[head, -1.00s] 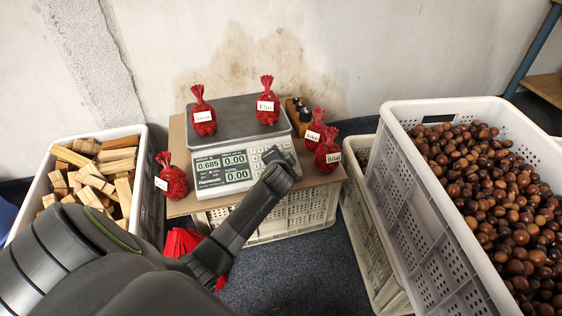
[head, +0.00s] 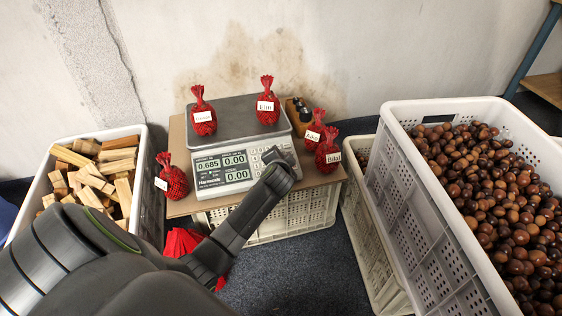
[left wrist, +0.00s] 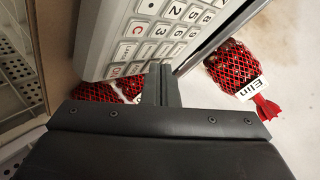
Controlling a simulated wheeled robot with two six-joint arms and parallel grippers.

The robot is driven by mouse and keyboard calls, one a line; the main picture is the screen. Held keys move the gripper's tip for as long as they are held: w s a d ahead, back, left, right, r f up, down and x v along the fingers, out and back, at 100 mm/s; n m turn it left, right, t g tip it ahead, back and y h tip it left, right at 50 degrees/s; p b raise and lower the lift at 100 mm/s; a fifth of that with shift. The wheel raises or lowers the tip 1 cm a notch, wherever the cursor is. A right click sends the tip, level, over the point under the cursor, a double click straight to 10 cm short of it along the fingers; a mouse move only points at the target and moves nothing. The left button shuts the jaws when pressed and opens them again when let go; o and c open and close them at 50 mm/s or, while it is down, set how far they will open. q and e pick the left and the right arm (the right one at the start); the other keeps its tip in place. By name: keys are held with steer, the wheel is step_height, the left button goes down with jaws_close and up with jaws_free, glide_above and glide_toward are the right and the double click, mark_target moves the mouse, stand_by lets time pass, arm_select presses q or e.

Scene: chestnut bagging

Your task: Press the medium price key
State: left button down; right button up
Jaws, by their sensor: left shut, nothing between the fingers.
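The scale (head: 232,166) stands on a board on a crate, its display reading 0.685, 0.00 and 0.00. My left gripper (head: 273,154) is over the right part of its front panel and hides some keys. In the left wrist view the keypad (left wrist: 152,30) shows number keys and a C key. There the left gripper's fingers (left wrist: 161,82) are shut and empty, with their tips at the panel's edge; I cannot tell whether they touch a key. I cannot make out which key is the medium price key. My right gripper is not in view.
Red net bags labelled with names stand on the scale's plate (head: 235,103) and beside it, including the Elin bag (head: 267,104). A crate of wood blocks (head: 137,133) is at left, a crate of chestnuts (head: 398,172) at right. Red nets (head: 183,242) lie below the board.

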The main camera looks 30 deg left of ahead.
arm_select(q)
steer(key=shift+f, duration=0.15)
stand_by(0.3)
steer(key=shift+w+a+f, duration=0.1)
steer(key=shift+f, duration=0.15)
steer(key=shift+w+a+f, duration=0.1)
steer(key=shift+f, duration=0.25)
stand_by(0.5)
steer(key=shift+r, duration=0.1)
steer(key=shift+s+d+r+p, duration=0.2)
steer(key=shift+r+p, duration=0.4)
steer(key=shift+p, duration=0.25)
steer(key=shift+r, duration=0.15)
steer(key=r+p, duration=0.1)
steer(key=p, duration=0.1)
steer(key=d+r+p, duration=0.1)
steer(key=r, duration=0.1)
steer(key=s+r+p, duration=0.1)
steer(key=p, duration=0.1)
steer(key=shift+d+r+p, duration=0.15)
steer(key=shift+r+p, duration=0.15)
steer(key=shift+p, duration=0.05)
